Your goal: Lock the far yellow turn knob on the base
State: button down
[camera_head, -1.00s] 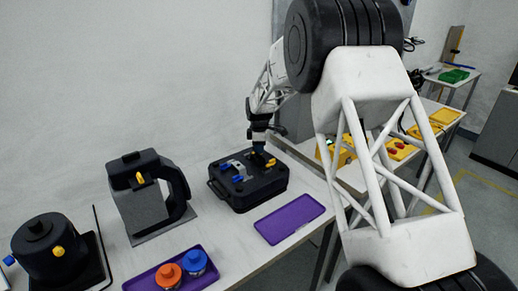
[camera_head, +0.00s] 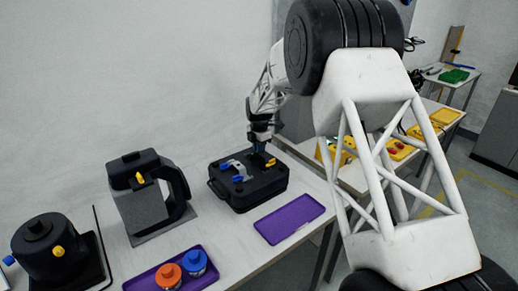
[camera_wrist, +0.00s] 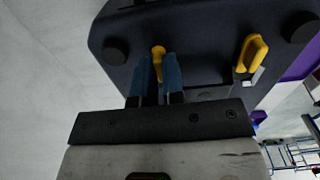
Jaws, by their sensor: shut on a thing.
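The base (camera_head: 240,203) is a dark box on the table in the head view; it also fills the top of the wrist view (camera_wrist: 200,30). The far yellow turn knob (camera_wrist: 158,50) shows between my gripper's blue fingers in the wrist view. My gripper (camera_wrist: 158,70) is shut on it, pointing down over the base's far edge; it also shows in the head view (camera_head: 259,151). There it hides the far knob. The other yellow knob (camera_wrist: 252,53) stands free to the right in the wrist view and shows in the head view (camera_head: 270,163).
Blue knobs (camera_head: 238,178) and a grey handle sit on the base's left part. An empty purple tray (camera_head: 290,219) lies right of the base. A black-and-grey machine (camera_head: 150,200) stands left. Another tray (camera_head: 143,284) holds an orange can (camera_head: 168,275) and a blue can (camera_head: 195,262).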

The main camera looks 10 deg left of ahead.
dwell(0.3)
jog(key=c, duration=1.5)
grip_release()
jog(key=shift+r, duration=0.15)
jog(key=shift+r, duration=3.8)
